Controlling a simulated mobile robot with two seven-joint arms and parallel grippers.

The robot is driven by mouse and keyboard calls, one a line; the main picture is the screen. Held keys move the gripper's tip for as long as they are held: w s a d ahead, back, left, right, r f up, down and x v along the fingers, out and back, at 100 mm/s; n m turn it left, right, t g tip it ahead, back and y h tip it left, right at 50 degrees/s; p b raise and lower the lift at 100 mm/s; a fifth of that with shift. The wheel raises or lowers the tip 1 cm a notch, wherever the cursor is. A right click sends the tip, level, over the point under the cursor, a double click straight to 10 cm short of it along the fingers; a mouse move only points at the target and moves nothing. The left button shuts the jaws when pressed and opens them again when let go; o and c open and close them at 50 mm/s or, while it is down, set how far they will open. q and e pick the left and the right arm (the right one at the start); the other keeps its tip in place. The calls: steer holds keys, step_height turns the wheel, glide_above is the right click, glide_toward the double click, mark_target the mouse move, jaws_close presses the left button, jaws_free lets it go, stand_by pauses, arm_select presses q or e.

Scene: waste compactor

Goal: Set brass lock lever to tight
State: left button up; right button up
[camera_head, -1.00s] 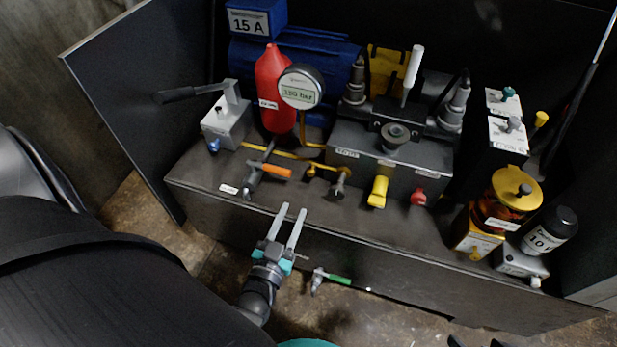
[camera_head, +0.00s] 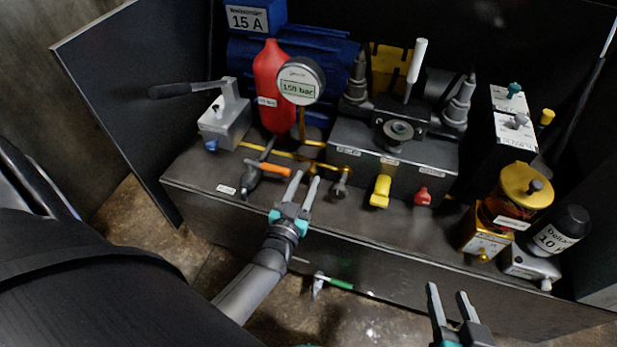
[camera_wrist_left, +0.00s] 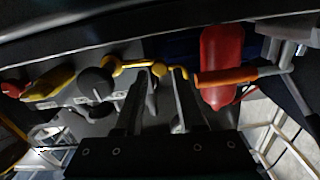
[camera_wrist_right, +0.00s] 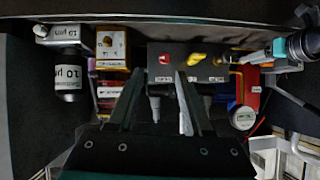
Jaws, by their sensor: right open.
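A small brass fitting with a short grey-brown lever (camera_head: 341,183) sits at the front of the bench, just left of the yellow handle; I take it to be the brass lock lever, but its setting is too small to read. My left gripper (camera_head: 307,176) is open, its fingertips over the bench's front strip, between the orange-handled lever (camera_head: 268,170) and the brass fitting. In the left wrist view the open fingers (camera_wrist_left: 161,72) point toward the brass pipe, with nothing clearly gripped. My right gripper (camera_head: 447,288) is open and empty, in front of the bench at the lower right.
A grey block (camera_head: 390,160) carries a yellow handle (camera_head: 380,191) and a red knob (camera_head: 423,196). A red bottle (camera_head: 273,95) and a gauge (camera_head: 300,82) stand behind. An amber filter bowl (camera_head: 520,188) is at right. A green-handled valve (camera_head: 339,284) hangs below the bench edge.

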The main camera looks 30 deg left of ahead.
arm_select(q)
steer(key=shift+b+x, duration=0.45)
steer(key=shift+x, duration=0.8)
arm_select(e)
steer(key=shift+w+a+r+t+y, duration=0.1)
steer(key=shift+a+r+t+y, duration=0.1)
steer(key=shift+a+t, duration=0.25)
steer(key=shift+w+a+r+t+y, duration=0.1)
steer(key=shift+a+r+t+y, duration=0.1)
steer(key=shift+a+t, duration=0.2)
arm_select(q)
jaws_close()
